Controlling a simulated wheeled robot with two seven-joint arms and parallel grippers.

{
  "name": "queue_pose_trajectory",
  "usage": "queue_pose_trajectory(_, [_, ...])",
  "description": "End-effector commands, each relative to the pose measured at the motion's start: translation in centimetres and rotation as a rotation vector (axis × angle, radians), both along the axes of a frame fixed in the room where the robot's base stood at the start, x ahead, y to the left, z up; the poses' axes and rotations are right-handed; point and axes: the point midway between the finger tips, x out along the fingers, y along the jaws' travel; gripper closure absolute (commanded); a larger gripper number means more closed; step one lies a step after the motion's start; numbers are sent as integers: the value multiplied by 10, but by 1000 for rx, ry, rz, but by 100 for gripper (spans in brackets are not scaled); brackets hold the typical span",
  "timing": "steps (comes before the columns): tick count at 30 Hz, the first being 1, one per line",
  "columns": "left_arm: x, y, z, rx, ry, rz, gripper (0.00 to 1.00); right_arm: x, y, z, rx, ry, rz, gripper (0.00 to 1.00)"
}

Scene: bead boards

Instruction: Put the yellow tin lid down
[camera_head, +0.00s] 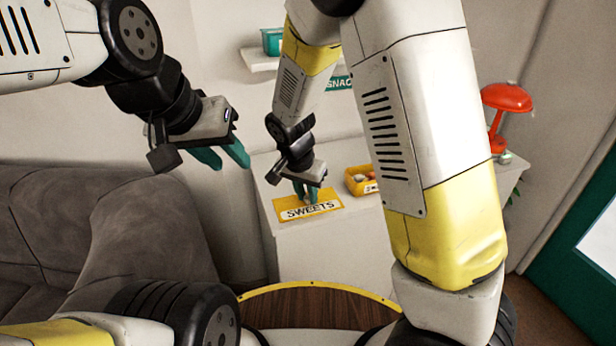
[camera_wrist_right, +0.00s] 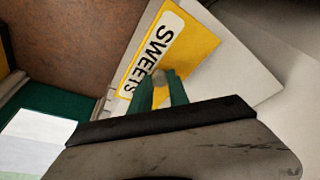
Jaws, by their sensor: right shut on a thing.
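The yellow tin lid (camera_head: 329,197) is a flat plate with a white "SWEETS" label. It lies at the front edge of the white cabinet top; I cannot tell whether it touches it. My right gripper (camera_head: 308,196) points down at the lid and is shut on it. In the right wrist view the lid (camera_wrist_right: 197,48) shows beyond the green fingers (camera_wrist_right: 160,92), with a small greyish knob between their tips. An open yellow tin (camera_head: 357,186) with small things in it stands right of the lid. My left gripper (camera_head: 222,156) is open and empty, off to the left in the air.
The white cabinet (camera_head: 325,245) holds the tin and, at its right end, a red lamp (camera_head: 506,97). A shelf (camera_head: 258,58) with a teal box (camera_head: 271,41) is on the wall behind. A grey sofa (camera_head: 140,220) fills the left.

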Motion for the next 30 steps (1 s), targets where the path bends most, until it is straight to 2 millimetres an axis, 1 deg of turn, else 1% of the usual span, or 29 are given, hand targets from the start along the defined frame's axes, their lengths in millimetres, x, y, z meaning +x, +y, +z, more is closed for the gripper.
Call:
queue_pose_trajectory(1, [0,0,0,0,0,0,64,15,-1,-2,-1,-1,-6,100])
queue_pose_trajectory(3, [0,0,0,0,0,0,64,32,0,-4,-1,0,-3,100])
queue_pose_trajectory(6, [0,0,0,0,0,0,64,51,1,-5,1,0,-3,100])
queue_pose_trajectory(9, [0,0,0,0,0,0,64,61,1,-6,-1,0,-1,100])
queue_pose_trajectory(13, [0,0,0,0,0,0,64,69,2,-6,0,0,1,100])
queue_pose_trajectory(15, [0,0,0,0,0,0,64,75,2,-7,0,0,-1,100])
queue_pose_trajectory(19, [0,0,0,0,0,0,64,73,1,-30,-3,5,2,100])
queue_pose_trajectory(22, [0,0,0,0,0,0,64,73,2,-41,-2,2,1,100])
queue_pose_trajectory(30, [0,0,0,0,0,0,64,74,2,-42,0,0,1,100])
